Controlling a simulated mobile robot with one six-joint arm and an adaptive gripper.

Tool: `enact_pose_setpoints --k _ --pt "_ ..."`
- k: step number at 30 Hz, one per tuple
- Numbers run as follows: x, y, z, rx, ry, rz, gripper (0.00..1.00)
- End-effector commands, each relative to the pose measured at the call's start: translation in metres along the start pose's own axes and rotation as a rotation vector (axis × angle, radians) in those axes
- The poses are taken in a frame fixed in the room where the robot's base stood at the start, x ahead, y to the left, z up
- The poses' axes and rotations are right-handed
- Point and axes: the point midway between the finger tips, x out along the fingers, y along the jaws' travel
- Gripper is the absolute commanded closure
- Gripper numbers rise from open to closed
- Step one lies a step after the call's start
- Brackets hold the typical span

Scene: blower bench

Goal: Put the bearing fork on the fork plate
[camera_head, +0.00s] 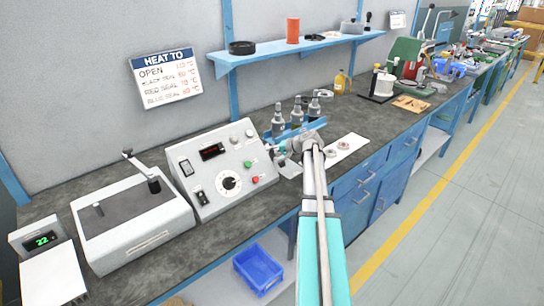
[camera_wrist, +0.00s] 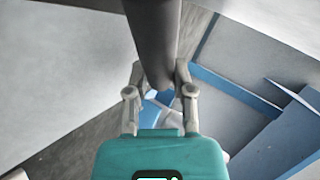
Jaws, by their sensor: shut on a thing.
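My gripper (camera_wrist: 160,90) is shut on a dark grey rounded bar (camera_wrist: 155,35), probably the handle of the bearing fork. The bar runs up out of the top of the wrist view, so its far end is hidden there. In the head view my gripper (camera_head: 288,149) is over the bench's front part, beside the control box and in front of the dark bottles. The fork is too small and too covered to make out there. A pale flat plate (camera_head: 290,169) shows partly below my gripper; I cannot tell whether it is the fork plate.
A blue shelf (camera_head: 290,47) hangs above. A blue bin (camera_head: 258,269) sits low in front.

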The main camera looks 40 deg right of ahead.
Motion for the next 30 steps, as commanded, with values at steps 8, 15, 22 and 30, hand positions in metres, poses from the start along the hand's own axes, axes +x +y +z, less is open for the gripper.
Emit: enact_pose_setpoints --k 8,15,22,30 --pt "-0.0004 -0.0002 -0.0003 0.000 0.001 -0.001 1.00" --pt "0.0003 0.0012 0.0000 0.000 0.000 0.000 0.55" --pt "0.0002 0.0013 -0.0001 0.000 0.001 0.000 0.55" --pt "-0.0044 -0.0007 -0.0005 0.001 0.001 0.000 0.55"
